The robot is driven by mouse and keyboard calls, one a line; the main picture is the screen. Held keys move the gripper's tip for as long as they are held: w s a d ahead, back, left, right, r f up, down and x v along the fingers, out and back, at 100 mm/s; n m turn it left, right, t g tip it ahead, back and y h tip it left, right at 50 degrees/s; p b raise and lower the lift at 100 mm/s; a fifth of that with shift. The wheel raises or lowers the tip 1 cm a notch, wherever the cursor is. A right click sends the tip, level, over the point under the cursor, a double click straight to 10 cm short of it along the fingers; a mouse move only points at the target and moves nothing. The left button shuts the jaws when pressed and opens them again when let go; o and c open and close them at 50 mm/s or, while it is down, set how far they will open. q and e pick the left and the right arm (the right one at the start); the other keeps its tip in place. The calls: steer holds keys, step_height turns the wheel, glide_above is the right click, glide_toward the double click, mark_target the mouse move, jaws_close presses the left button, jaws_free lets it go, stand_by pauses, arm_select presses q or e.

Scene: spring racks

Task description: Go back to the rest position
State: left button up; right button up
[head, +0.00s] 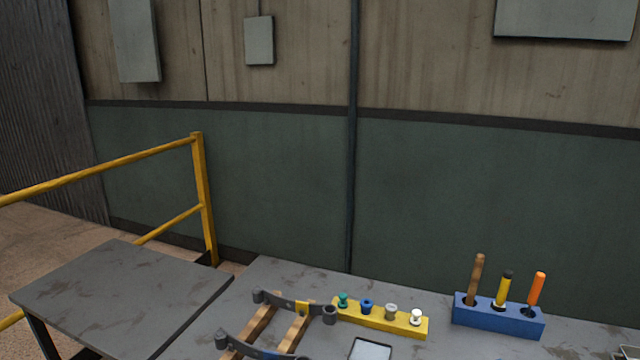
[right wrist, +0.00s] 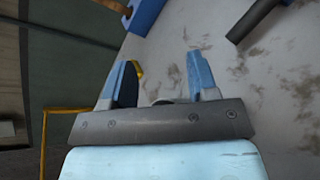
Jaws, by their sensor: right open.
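My right gripper (right wrist: 162,78) shows in the right wrist view. Its two light-blue fingers stand wide apart, with only grey worktop visible between their tips. A small pale rounded shape shows low between the fingers, and I cannot tell what it is. A bit of yellow shows behind the left finger, mostly hidden. In the head view neither gripper shows. My left gripper is in neither view.
The grey workbench (head: 255,283) holds a wooden rack with dark metal arms (head: 293,330), a yellow block with several coloured knobs (head: 380,319) and a blue tool holder (head: 498,319). A side table (head: 120,295) and yellow railing (head: 203,195) stand left.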

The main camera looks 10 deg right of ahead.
steer(key=s+a+f+m+g+y, duration=0.1)
steer(key=s+a+m+g+y, duration=0.3)
steer(key=s+a+m, duration=0.65)
steer(key=s+a+f+m+g+y, duration=0.1)
steer(key=s+a+m+g+y, duration=0.2)
steer(key=s+a+m+y, duration=0.75)
steer(key=w+a+f+n+t+h+p, duration=0.1)
steer(key=w+a+f+n+t+p, duration=0.1)
steer(key=t+p, duration=0.5)
step_height(320, 180, down, 3)
steer(key=a+n+p, duration=0.1)
steer(key=n, duration=0.1)
steer(key=shift+w+a+n+t+h, duration=0.2)
steer(key=shift+w+n+t+h, duration=0.1)
steer(key=shift+n+h, duration=0.1)
steer(key=shift+f, duration=0.1)
steer(key=shift+s+d, duration=0.1)
steer(key=shift+d, duration=0.05)
